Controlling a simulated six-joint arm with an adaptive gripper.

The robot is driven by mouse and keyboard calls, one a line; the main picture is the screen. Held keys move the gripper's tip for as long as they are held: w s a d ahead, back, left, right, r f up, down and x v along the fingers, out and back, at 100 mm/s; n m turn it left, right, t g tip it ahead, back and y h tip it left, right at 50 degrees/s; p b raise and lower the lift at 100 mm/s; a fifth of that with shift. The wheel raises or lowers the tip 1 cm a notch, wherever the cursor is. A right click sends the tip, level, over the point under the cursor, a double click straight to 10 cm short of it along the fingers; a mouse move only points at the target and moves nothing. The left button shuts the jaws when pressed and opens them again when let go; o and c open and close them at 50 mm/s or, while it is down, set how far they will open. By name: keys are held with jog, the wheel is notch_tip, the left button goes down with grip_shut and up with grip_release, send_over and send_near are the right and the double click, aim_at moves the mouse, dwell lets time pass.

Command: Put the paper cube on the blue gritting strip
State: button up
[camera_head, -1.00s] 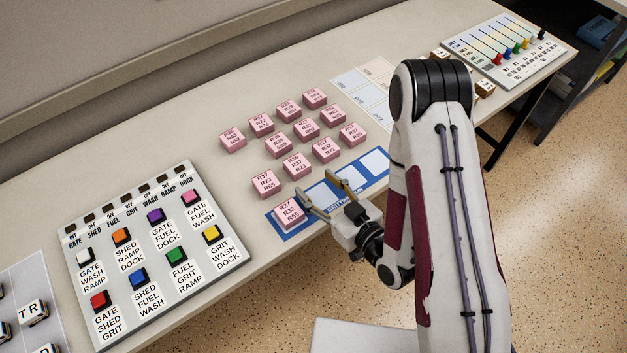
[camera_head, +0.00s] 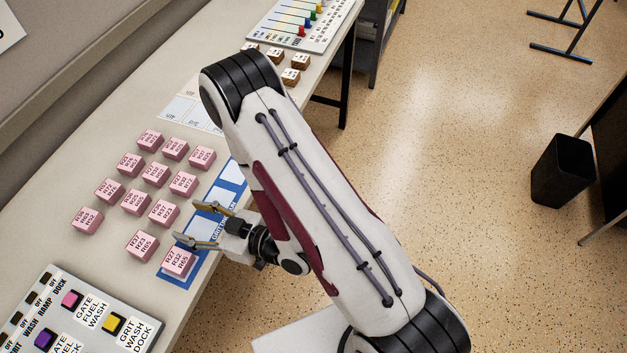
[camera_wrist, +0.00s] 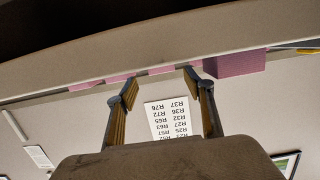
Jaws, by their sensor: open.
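Several pink paper cubes with printed R codes, such as one in the group (camera_head: 135,202), stand on the table. The blue gritting strip (camera_head: 204,262) lies along the table's front edge, with white squares on it. One pink cube (camera_head: 178,262) sits on its near end. My gripper (camera_head: 186,222) is open, fingers apart, over the strip just beyond that cube, with nothing visible between them. Part of the strip is hidden under my gripper and arm. In the wrist view the open fingers (camera_wrist: 158,88) frame the scene, and a pink cube (camera_wrist: 235,64) shows at upper right.
A button panel (camera_head: 85,320) stands at lower left. Pale cards (camera_head: 188,108), small brown blocks (camera_head: 290,75) and a slider board (camera_head: 300,28) lie farther back. In the wrist view a white code sheet (camera_wrist: 167,120) hangs beyond the fingers. A black bin (camera_head: 562,170) stands on the floor.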

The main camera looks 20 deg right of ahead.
jog(key=shift+w+d+r, duration=0.15)
jog(key=shift+w+r, duration=0.15)
jog(key=shift+w, duration=0.15)
jog(key=w+d+r+h, duration=0.2)
jog(key=w, duration=0.1)
jog(key=shift+w+d+r, duration=0.15)
jog(key=shift+w+r, duration=0.15)
jog(key=shift+r, duration=0.05)
jog(key=d+r+m+g+h, duration=0.1)
jog(key=d+r+m+h, duration=0.2)
jog(key=d+r+h, duration=0.8)
jog(key=s+d+r+m+g, duration=0.1)
jog(key=s+d+r+m, duration=0.1)
jog(key=s, duration=0.6)
jog(key=s+d+r+m+g+y, duration=0.1)
jog(key=s+d+r+m+g, duration=0.1)
jog(key=s+d+r, duration=0.2)
jog(key=s+d+r+m+g+y, duration=0.1)
jog(key=s+d+r+m, duration=0.1)
jog(key=s+d+r, duration=0.2)
jog(key=s+r, duration=0.3)
jog(key=s, duration=0.5)
jog(key=shift+s+r, duration=0.25)
jog(key=shift+s, duration=0.15)
jog(key=shift+w+d, duration=0.1)
jog(key=shift+c, duration=0.4)
